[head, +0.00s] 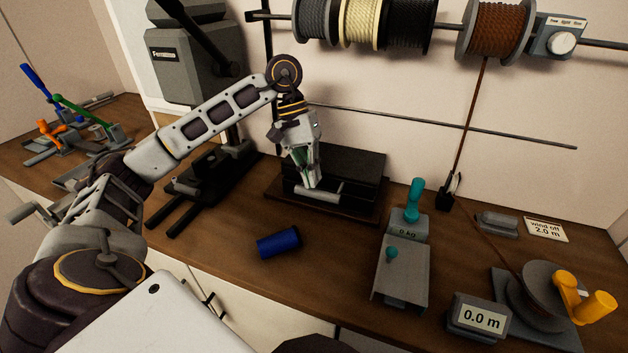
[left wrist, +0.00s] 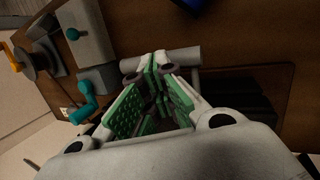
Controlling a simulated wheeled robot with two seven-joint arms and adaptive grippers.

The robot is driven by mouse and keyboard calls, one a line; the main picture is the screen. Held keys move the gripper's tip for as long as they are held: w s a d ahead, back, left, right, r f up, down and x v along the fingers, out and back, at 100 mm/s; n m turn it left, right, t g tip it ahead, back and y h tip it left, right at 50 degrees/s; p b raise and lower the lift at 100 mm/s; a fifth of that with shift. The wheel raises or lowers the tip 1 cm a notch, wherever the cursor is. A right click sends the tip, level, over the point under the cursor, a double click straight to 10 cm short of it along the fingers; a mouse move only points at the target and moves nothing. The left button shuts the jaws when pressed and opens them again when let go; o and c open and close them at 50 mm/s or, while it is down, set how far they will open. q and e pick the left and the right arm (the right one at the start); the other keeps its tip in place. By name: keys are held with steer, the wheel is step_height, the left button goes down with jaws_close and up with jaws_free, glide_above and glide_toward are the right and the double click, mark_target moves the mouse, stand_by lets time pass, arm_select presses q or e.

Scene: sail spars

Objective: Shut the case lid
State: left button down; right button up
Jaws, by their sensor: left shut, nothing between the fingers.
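The dark case (head: 355,178) sits on a brown board (head: 370,213) at the back middle of the bench. Its black lid panel is partly hidden behind my left gripper, and I cannot tell its exact angle. A pale grey bar handle (head: 328,194) lies at the case's front; it also shows in the left wrist view (left wrist: 185,57). My left gripper (head: 312,184) points down at this bar, fingers together with nothing between them. In the left wrist view the fingertips (left wrist: 158,62) are close beside the bar; contact is unclear. My right gripper is not seen.
A blue cylinder (head: 278,243) lies in front of the case. A grey scale with a teal handle (head: 411,215) stands to its right, then a reel with a yellow crank (head: 590,305). A black press (head: 205,185) stands left. Rope spools hang above.

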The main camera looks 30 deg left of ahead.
arm_select(q)
steer(key=p+v, duration=0.2)
steer(key=v, duration=0.3)
steer(key=shift+a+r, duration=0.1)
steer(key=shift+r, duration=0.05)
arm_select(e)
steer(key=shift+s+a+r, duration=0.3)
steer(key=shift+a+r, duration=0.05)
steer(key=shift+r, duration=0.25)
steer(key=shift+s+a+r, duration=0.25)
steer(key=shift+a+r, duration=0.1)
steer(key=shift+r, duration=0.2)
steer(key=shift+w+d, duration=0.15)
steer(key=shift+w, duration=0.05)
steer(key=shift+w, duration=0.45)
